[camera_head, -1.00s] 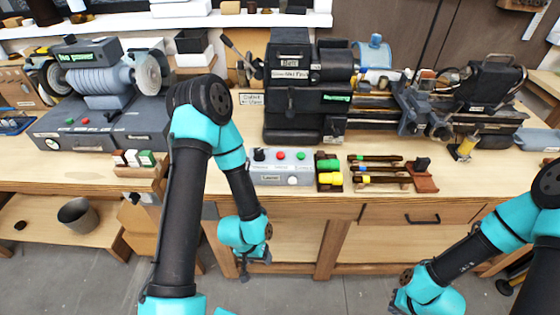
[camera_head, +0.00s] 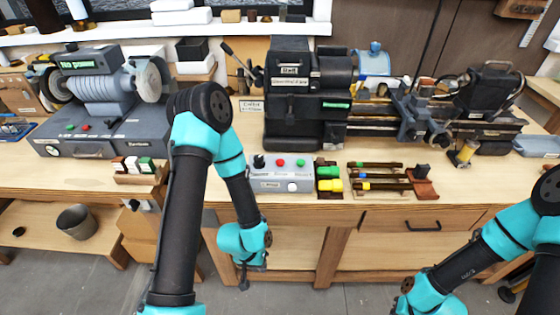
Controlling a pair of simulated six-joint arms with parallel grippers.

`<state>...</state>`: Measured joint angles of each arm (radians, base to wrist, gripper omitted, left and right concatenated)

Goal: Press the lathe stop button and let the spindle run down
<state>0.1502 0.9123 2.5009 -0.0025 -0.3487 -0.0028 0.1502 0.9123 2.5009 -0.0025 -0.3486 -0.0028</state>
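The lathe (camera_head: 294,98) stands at the back of the bench, with a dark headstock on the left and a bed running right. In front of it is a grey control box (camera_head: 282,181) with a black knob, a red button (camera_head: 280,162), a green button (camera_head: 301,162) and a white button (camera_head: 292,187). Which one is the stop button I cannot read. My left gripper (camera_head: 252,277) hangs below the bench's front edge, apart from the box; its fingers are too small to judge. My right arm (camera_head: 480,250) is at the lower right, its gripper largely out of frame.
A bench grinder (camera_head: 100,90) with its own buttons stands at the left. Green and yellow pieces (camera_head: 329,180) and a rack of thin tools (camera_head: 378,178) sit right of the control box. A metal bucket (camera_head: 77,221) stands on the low shelf. Bare bench top lies at the far right front.

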